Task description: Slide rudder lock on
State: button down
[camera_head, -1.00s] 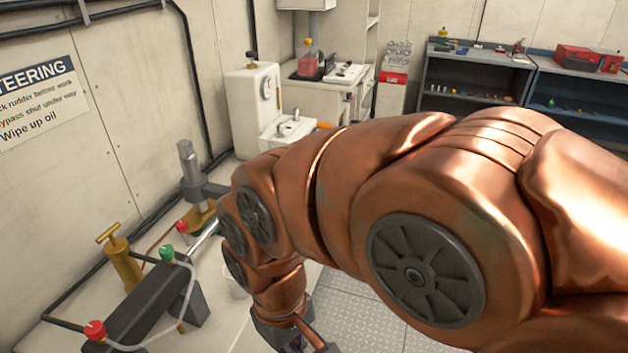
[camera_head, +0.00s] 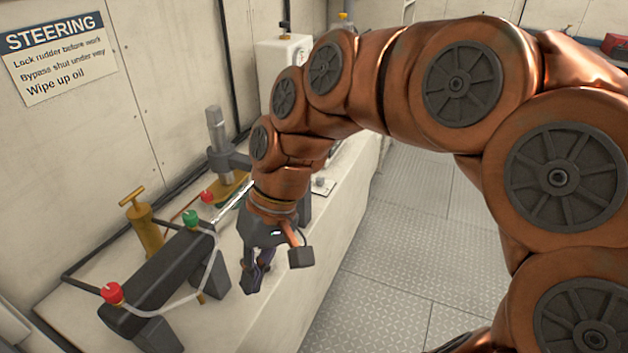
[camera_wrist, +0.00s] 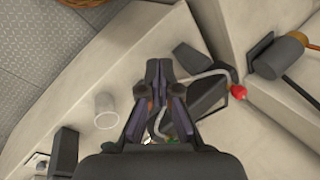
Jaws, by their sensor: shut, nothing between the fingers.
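My gripper (camera_head: 252,283) is shut and empty, pointing down over the pale bench beside the dark steering cylinder (camera_head: 165,280). In the wrist view its closed fingertips (camera_wrist: 158,68) are in the middle, with part of the cylinder (camera_wrist: 208,95) behind and to the right of them. The cylinder has red (camera_head: 111,293) and green (camera_head: 191,216) caps and a clear hose (camera_head: 214,262). A grey post (camera_head: 215,128) stands on a yellow base (camera_head: 230,185) farther back. I cannot pick out the rudder lock with certainty.
A brass hand pump (camera_head: 145,228) stands left of the cylinder, by the wall. A white cup (camera_wrist: 105,110) stands on the bench left of the fingers in the wrist view. A white machine (camera_head: 283,62) is at the back. The metal floor (camera_head: 400,250) is clear at right.

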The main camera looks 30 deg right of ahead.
jog(key=w+d+r+m+t+y+b, duration=0.1)
jog(key=w+d+m+t+y+b, duration=0.2)
jog(key=w+d+t+y+b, duration=0.75)
jog(key=w+d+f+m+t+h+b, duration=0.1)
jog(key=d+f+m, duration=0.1)
jog(key=d, duration=0.7)
jog(key=w+d+f+m+t+h+b, duration=0.1)
jog(key=w+d+f+m+h, duration=0.1)
jog(key=d, duration=0.8)
jog(key=w+d+f+m+t+h+b, duration=0.1)
jog(key=w+d+f+m+b, duration=0.1)
jog(key=d, duration=0.7)
jog(key=shift+w+d+f+m+h, duration=0.15)
jog(key=shift+d+m+h, duration=0.05)
jog(key=shift+m+h, duration=0.15)
jog(key=shift+w, duration=0.1)
jog(key=x, duration=1.4)
jog(key=shift+f, duration=0.15)
